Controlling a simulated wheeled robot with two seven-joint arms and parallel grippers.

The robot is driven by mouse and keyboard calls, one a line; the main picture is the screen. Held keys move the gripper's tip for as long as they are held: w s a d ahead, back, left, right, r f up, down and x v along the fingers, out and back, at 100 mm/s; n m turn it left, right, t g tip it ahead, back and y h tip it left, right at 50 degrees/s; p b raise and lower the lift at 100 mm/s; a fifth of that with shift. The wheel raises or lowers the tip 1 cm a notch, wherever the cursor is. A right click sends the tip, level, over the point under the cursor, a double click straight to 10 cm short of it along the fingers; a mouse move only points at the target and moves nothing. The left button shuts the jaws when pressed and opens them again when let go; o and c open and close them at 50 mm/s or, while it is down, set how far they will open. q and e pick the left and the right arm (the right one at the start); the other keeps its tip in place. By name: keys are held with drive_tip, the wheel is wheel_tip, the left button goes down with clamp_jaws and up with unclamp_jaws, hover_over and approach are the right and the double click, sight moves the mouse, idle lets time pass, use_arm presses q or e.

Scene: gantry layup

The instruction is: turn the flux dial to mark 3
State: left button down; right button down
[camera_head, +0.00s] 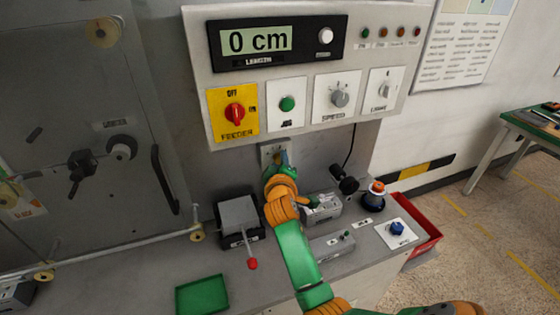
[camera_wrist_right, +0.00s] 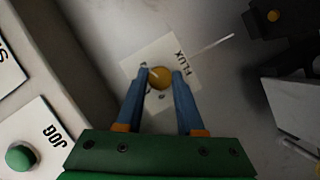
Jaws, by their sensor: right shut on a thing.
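The flux dial (camera_wrist_right: 160,79) is a round orange-yellow knob on a white plate (camera_wrist_right: 137,66) lettered FLUX, in the right wrist view. My right gripper (camera_wrist_right: 160,80) has a blue finger on each side of the knob and is shut on it. A small pale mark shows near the knob's upper left edge; the scale numbers are too small or hidden to read. In the head view my right gripper (camera_head: 281,157) is at the flux plate (camera_head: 267,151) under the control panel, and the gripper hides the knob. My left gripper is not in view.
Above is the control panel (camera_head: 199,66) with the red feeder switch (camera_head: 235,113), green jog button (camera_head: 287,104) and speed knob (camera_head: 340,94). Below, a grey box with a red-tipped lever (camera_head: 252,263) and a green tray (camera_head: 201,294) are on the bench. A black cable hangs right of my gripper.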

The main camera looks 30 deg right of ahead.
drive_tip(key=shift+r, duration=0.35)
drive_tip(key=c, duration=0.8)
unclamp_jaws()
drive_tip(key=shift+o, duration=1.4)
drive_tip(key=shift+w+f, duration=0.1)
drive_tip(key=shift+w, duration=0.05)
drive_tip(key=shift+f, duration=0.15)
drive_tip(key=b+v, duration=0.1)
drive_tip(key=v, duration=0.6)
